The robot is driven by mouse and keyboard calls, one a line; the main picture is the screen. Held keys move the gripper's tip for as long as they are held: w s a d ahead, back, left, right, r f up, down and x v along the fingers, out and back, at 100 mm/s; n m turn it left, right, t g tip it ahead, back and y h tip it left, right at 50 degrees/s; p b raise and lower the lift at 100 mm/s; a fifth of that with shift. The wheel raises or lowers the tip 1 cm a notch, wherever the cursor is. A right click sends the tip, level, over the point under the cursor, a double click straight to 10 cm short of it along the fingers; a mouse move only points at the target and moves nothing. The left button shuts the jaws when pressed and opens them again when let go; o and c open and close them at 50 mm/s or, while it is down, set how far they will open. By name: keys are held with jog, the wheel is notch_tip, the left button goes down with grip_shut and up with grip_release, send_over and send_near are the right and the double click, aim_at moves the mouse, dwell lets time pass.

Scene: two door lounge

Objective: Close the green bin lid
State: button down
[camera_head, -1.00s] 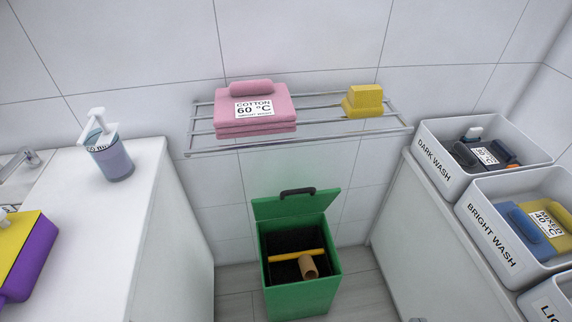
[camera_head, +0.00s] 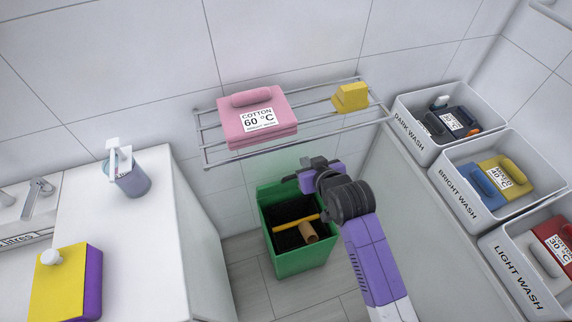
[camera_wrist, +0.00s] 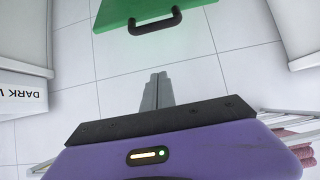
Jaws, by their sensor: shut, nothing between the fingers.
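The green bin (camera_head: 300,263) stands on the floor against the back wall, with a yellow bar and a brown cardboard tube (camera_head: 308,232) inside its opening. Its green lid (camera_head: 272,191) is raised at the back, partly hidden by my gripper in the head view. In the wrist view the lid (camera_wrist: 122,12) shows at the top edge with its black handle (camera_wrist: 155,23). My gripper (camera_head: 300,178) is over the back right of the bin, near the raised lid. In the wrist view its fingers (camera_wrist: 157,78) are shut and empty, with a visible gap between them and the handle.
A wall rack (camera_head: 300,147) with pink towels (camera_head: 258,135) and a yellow bundle (camera_head: 350,98) is just above my gripper. A white counter (camera_head: 150,255) stands left. Grey laundry boxes (camera_head: 455,195) line the right counter. Floor is clear in front of the bin.

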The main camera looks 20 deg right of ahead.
jog(key=shift+g, duration=0.3)
jog(key=w+f, duration=0.1)
jog(key=f, duration=0.1)
jog(key=w+f, duration=0.2)
jog(key=f, duration=0.1)
jog(key=w+f, duration=0.2)
jog(key=f, duration=0.1)
jog(key=shift+w+p, duration=0.1)
jog(key=shift+p, duration=0.25)
jog(key=shift+s+f, duration=0.45)
jog(key=shift+s, duration=0.1)
jog(key=shift+s+f, duration=0.1)
